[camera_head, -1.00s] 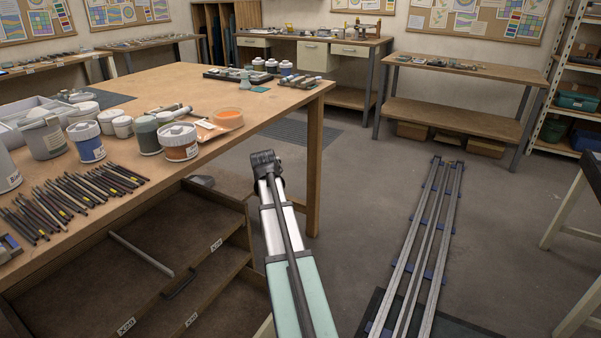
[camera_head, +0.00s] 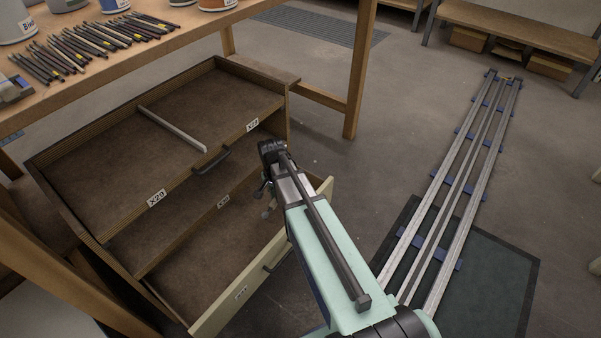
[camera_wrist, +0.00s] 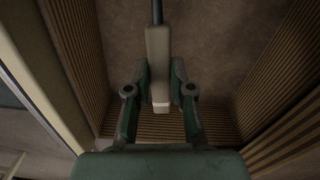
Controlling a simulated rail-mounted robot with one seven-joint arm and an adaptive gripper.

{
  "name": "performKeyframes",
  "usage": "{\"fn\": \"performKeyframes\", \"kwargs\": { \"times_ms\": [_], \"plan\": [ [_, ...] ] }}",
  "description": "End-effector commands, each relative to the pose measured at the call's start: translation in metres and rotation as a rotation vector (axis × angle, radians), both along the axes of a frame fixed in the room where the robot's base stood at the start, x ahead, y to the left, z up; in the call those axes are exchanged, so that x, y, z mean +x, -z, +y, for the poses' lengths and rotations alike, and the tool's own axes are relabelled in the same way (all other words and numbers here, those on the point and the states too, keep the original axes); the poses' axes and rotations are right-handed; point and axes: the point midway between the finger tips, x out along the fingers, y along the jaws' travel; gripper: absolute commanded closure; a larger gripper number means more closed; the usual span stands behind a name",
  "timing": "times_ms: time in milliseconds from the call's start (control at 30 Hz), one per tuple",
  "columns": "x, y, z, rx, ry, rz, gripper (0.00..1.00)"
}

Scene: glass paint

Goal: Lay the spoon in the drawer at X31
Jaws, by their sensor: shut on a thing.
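The wrist view shows my gripper (camera_wrist: 161,88) closed on the pale beige handle (camera_wrist: 158,52) of the spoon, with a dark, thin shaft running up out of the picture. The spoon's bowl is out of view. My gripper (camera_head: 265,190) is over the drawer's right part, partly hidden by my arm. Ribbed drawer walls (camera_wrist: 285,75) surround the held spoon in the wrist view; its height above the floor is unclear.
An upper drawer (camera_head: 110,185) with a pale divider bar (camera_head: 172,128), dark handle and labels stands open above and behind. The wooden table (camera_head: 130,50) carries several pencils and paint jars. Floor rails (camera_head: 450,185) run at the right. Much of the lower drawer's visible floor is clear.

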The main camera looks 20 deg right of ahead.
Motion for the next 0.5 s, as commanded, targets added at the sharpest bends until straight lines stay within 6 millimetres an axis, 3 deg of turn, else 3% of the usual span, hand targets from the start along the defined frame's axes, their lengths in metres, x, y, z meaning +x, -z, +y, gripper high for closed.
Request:
{"fn": "performKeyframes", "kwargs": {
  "times_ms": [33, 200, 500],
  "plan": [
    [-0.005, 0.01, 0.011, 0.007, 0.002, 0.006, 1.0],
    [-0.01, 0.02, 0.027, 0.018, 0.012, 0.01, 1.0],
    [-0.01, 0.04, 0.028, 0.021, 0.014, 0.011, 1.0]
  ]
}}
